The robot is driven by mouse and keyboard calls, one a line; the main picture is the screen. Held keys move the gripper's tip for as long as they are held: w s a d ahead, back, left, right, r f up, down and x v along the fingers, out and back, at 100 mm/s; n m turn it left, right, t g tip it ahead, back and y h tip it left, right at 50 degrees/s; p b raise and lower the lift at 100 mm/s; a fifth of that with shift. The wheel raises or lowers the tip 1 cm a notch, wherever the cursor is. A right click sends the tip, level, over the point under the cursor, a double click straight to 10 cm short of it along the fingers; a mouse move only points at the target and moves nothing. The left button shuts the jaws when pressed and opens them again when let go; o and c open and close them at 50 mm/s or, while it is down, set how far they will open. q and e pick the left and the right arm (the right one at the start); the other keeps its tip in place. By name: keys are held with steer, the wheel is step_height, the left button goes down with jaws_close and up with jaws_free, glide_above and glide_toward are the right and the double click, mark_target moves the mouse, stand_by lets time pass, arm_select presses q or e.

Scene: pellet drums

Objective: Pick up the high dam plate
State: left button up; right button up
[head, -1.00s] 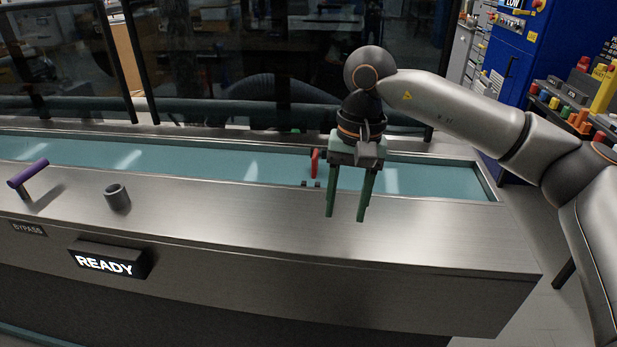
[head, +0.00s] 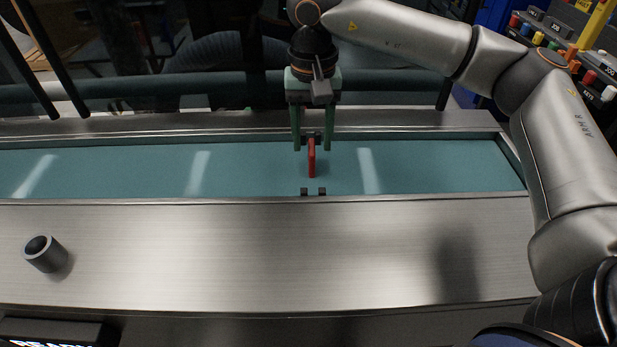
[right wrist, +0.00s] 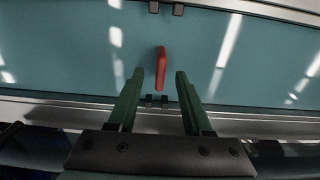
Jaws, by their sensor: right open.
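A thin red plate (head: 312,165), the only dam-like plate in view, stands upright in the teal channel (head: 250,170). It also shows in the right wrist view (right wrist: 161,68). My right gripper (head: 312,149) is open, pointing down, with its green fingers left and right of the plate's upper end in the head view. In the right wrist view the fingertips (right wrist: 160,74) likewise flank the red plate, with gaps on both sides. I cannot tell how far down the fingers reach along it. My left gripper is not in view.
The channel is otherwise clear.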

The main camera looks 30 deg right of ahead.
mark_target(311, 172)
step_height(311, 172, down, 9)
steer(key=shift+r+p, duration=0.1)
steer(key=shift+p, duration=0.4)
jaws_close()
stand_by(0.5)
